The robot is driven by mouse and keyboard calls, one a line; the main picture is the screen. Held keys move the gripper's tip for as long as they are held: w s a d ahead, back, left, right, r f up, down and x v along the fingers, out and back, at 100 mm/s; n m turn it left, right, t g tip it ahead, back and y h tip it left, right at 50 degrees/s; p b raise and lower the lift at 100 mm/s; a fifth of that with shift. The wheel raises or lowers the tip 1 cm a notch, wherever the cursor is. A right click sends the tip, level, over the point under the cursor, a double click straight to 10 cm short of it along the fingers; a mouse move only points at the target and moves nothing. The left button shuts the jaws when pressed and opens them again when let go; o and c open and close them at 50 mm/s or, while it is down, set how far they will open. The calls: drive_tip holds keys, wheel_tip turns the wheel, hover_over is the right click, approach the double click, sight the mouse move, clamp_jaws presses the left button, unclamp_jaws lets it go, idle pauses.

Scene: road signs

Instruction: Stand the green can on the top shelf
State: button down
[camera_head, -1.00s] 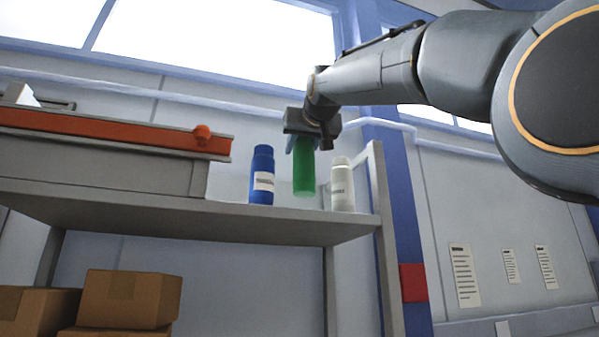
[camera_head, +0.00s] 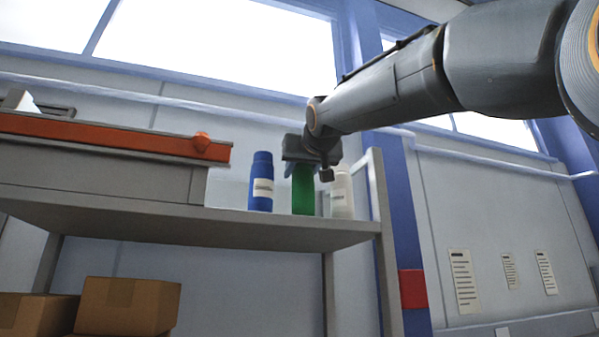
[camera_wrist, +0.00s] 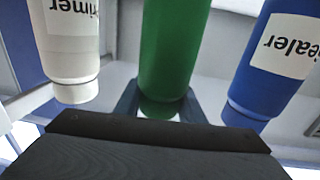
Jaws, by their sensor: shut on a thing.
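The green can (camera_head: 303,194) is upright over the top shelf (camera_head: 180,222), between a blue bottle (camera_head: 262,182) and a white bottle (camera_head: 342,196). My gripper (camera_head: 302,166) is shut on the upper part of the can from above. The can's lower end looks level with the bottles' bases. I cannot tell whether it touches the shelf. In the wrist view the green can (camera_wrist: 172,50) is between the fingers, with the white bottle (camera_wrist: 72,45) labelled "Primer" at left and the blue bottle (camera_wrist: 272,62) labelled "Sealer" at right, both apart from it.
A grey and orange case-like object (camera_head: 110,140) takes up the left of the top shelf. A shelf post (camera_head: 382,220) stands at the right end. Cardboard boxes (camera_head: 128,306) are below. Little free room shows on either side of the can.

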drive_tip(key=c, duration=1.2)
unclamp_jaws()
drive_tip(key=b+v, duration=0.5)
drive_tip(key=v, duration=0.7)
drive_tip(key=shift+s, duration=0.1)
